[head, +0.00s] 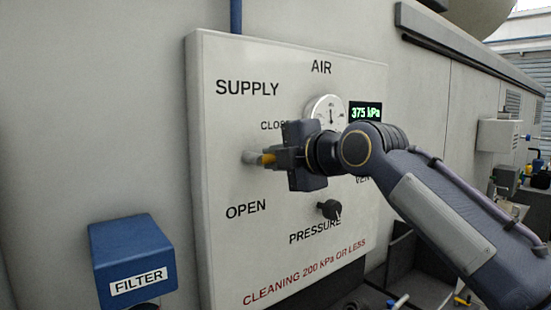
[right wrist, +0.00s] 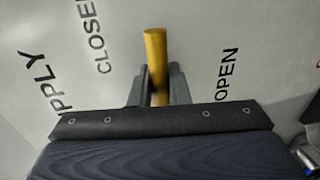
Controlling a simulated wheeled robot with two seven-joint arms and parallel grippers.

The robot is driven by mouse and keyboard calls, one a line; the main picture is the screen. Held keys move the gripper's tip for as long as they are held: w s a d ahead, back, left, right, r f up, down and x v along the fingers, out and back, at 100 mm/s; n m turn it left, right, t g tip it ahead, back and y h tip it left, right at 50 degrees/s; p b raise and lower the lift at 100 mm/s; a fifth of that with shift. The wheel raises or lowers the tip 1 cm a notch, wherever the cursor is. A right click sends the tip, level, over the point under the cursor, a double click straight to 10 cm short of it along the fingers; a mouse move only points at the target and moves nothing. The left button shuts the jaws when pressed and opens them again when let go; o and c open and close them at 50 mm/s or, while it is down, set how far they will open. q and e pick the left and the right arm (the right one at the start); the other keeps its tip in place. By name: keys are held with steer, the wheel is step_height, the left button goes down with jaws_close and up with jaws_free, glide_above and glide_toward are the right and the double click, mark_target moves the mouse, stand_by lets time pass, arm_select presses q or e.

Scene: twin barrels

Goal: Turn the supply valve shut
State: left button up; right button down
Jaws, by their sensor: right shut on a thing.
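The supply valve has a yellow handle (head: 267,160) on a grey stem (head: 250,157) at the left part of the white AIR panel (head: 225,265). The handle sits between the CLOSED label above and the OPEN label below. My right gripper (head: 277,158) is shut on the yellow handle, coming from the right. In the right wrist view the handle (right wrist: 156,48) stands between the two fingers (right wrist: 159,85), its free part showing beyond them. The gripper body hides part of the CLOSED label in the head view. My left gripper is not in view.
A black pressure knob (head: 329,209) is below my gripper. A blue FILTER box (head: 130,243) stands at lower left. Loose items lie at lower right.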

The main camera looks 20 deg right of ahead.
steer(key=c, duration=1.4)
jaws_free()
steer(key=shift+c, duration=0.2)
steer(key=b+v, duration=0.1)
steer(key=v, duration=0.7)
steer(key=shift+w+f, duration=0.1)
